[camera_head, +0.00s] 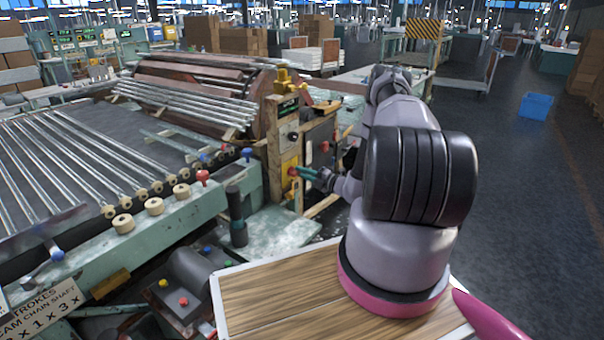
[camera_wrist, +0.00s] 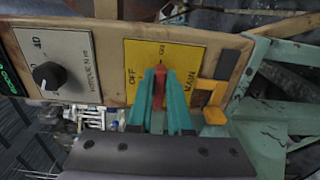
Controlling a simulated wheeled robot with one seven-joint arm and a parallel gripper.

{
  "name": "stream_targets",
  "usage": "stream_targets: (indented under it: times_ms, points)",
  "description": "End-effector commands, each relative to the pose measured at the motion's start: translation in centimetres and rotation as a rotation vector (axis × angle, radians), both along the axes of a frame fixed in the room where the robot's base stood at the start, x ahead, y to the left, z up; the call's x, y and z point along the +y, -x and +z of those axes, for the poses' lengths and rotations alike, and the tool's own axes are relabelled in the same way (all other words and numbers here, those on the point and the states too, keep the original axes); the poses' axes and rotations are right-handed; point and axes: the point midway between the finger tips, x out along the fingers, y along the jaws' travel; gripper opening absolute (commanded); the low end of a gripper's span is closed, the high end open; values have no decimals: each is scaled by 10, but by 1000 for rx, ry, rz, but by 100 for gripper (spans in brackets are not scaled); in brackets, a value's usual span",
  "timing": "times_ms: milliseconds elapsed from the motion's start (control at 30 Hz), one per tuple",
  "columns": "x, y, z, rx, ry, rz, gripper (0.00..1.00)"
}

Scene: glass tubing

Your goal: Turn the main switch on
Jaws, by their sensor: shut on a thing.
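The main switch is a red handle (camera_wrist: 159,86) on a yellow plate (camera_wrist: 205,54) lettered OFF and MAIN. A smaller label that looks like ON is at the plate's top middle. In the wrist view the handle stands nearly upright, its upper end toward that small label, with OFF to its left. My gripper (camera_wrist: 160,82) has its teal fingers shut on the red handle, one on each side; they hide part of it. In the head view my gripper (camera_head: 301,172) reaches the yellow plate (camera_head: 290,161) on the wooden control panel's front.
A black dial (camera_wrist: 47,75) on a pale plate sits left of the switch in the wrist view. A yellow block (camera_wrist: 214,116) is close on the right. A conveyor with glass tubes (camera_head: 70,150) fills the left. Open floor with a blue crate (camera_head: 536,106) lies at right.

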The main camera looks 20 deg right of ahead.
Motion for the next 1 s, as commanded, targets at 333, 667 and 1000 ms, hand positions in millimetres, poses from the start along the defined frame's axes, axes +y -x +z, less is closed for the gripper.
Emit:
stream_targets:
  times_ms: [333,667,1000]
  points:
    - [-1,2,-3,20,-21,0,0]
    - [-1,2,-3,19,-21,0,48]
    - [-2,3,-1,16,-21,-1,48]
